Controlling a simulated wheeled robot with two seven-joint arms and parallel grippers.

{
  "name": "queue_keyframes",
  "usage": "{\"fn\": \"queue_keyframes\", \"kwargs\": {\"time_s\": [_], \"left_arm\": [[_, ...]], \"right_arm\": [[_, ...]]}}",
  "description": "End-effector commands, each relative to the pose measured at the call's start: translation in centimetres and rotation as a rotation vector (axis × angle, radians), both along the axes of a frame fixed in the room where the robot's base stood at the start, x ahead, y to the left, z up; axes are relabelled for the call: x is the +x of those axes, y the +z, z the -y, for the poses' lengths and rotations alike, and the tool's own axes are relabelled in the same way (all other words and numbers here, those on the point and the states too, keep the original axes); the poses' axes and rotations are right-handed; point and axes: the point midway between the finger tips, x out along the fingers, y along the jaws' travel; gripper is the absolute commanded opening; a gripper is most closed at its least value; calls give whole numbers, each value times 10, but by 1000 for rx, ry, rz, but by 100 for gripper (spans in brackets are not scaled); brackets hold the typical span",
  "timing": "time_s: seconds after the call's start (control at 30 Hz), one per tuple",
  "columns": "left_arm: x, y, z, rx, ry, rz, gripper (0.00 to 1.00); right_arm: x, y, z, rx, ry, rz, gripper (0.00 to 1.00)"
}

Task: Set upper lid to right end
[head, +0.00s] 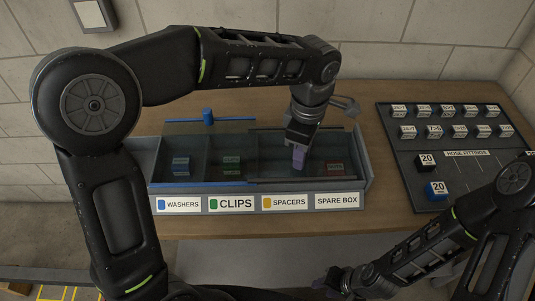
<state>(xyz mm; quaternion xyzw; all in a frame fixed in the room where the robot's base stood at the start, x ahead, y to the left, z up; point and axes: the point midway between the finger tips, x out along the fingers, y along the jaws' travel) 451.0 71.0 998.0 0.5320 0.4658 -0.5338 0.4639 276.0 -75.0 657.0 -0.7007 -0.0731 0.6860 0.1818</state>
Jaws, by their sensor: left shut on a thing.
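A long grey box (365,180) with compartments labelled WASHERS, CLIPS, SPACERS and SPARE BOX stands on the table. A see-through lid with a blue edge (200,184) and a blue knob (207,116) lies over the left half. A dark-edged see-through lid (290,181) lies over the right half, over SPACERS and SPARE BOX; it seems to be the upper one. My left gripper (299,148) is shut on a purple handle (299,160) over the SPACERS side. My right gripper (328,284) is low at the front, away from the box; its jaws are unclear.
A dark HOSE FITTINGS board (460,178) with several labelled blocks lies at right. Wooden table (385,215) is bare between the box and board.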

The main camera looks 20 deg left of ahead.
Motion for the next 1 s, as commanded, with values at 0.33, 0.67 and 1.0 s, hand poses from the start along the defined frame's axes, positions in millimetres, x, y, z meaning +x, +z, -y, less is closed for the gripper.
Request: {"fn": "queue_keyframes", "kwargs": {"time_s": [0.33,0.67,1.0], "left_arm": [[10,1,27,-2,0,2,0],[10,1,28,-6,-1,3,29],[10,0,26,-1,0,1,45]], "right_arm": [[0,0,0,0,0,0,36],[0,0,0,0,0,0,36],[0,0,0,0,0,0,36]]}}
